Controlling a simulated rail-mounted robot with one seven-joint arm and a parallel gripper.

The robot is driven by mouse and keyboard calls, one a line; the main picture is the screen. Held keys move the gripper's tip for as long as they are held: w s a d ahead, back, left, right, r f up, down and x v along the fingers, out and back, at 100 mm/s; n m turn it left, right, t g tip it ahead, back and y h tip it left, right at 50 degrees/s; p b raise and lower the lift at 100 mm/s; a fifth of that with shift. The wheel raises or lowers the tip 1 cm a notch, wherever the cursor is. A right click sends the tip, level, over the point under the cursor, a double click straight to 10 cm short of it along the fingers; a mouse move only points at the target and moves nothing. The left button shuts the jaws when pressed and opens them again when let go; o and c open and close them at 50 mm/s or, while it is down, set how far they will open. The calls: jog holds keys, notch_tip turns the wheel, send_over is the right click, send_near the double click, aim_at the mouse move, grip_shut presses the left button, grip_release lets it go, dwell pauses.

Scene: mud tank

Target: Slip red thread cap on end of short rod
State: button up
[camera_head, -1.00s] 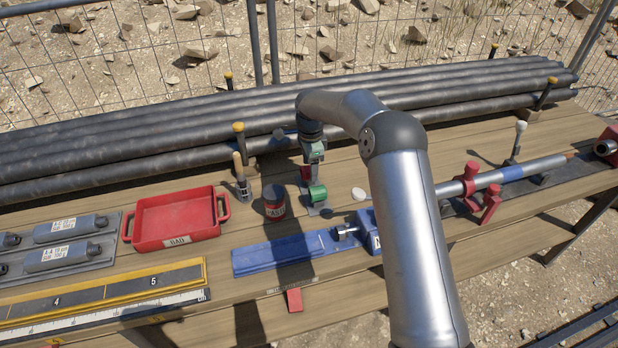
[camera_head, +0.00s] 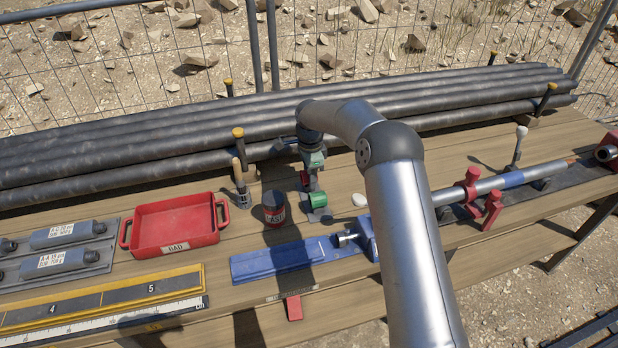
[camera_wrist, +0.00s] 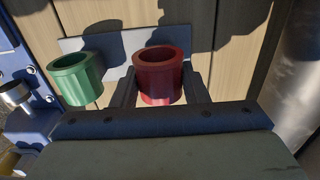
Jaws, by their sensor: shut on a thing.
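The red thread cap (camera_wrist: 160,78) is an open-topped red cylinder, upright between my gripper's two dark fingers in the wrist view. My gripper (camera_wrist: 160,92) is shut on it. In the head view only a sliver of the red cap (camera_head: 304,177) shows beside the gripper (camera_head: 306,182). A green cap (camera_wrist: 76,78) stands just left of it in the wrist view, and in front in the head view (camera_head: 318,200). A short metal rod end (camera_head: 347,238) sticks out leftward from a blue block. I cannot tell whether the red cap still touches the grey plate (camera_wrist: 115,48).
A red paste can (camera_head: 273,208), a brush (camera_head: 241,190) and a red tray (camera_head: 172,250) stand to the left. A long rod (camera_head: 520,178) lies in red clamps (camera_head: 472,185) at right. Black pipes (camera_head: 120,165) line the back. The blue rail (camera_head: 280,260) lies in front.

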jog(key=shift+r+p, duration=1.7)
jog(key=shift+r, duration=1.9)
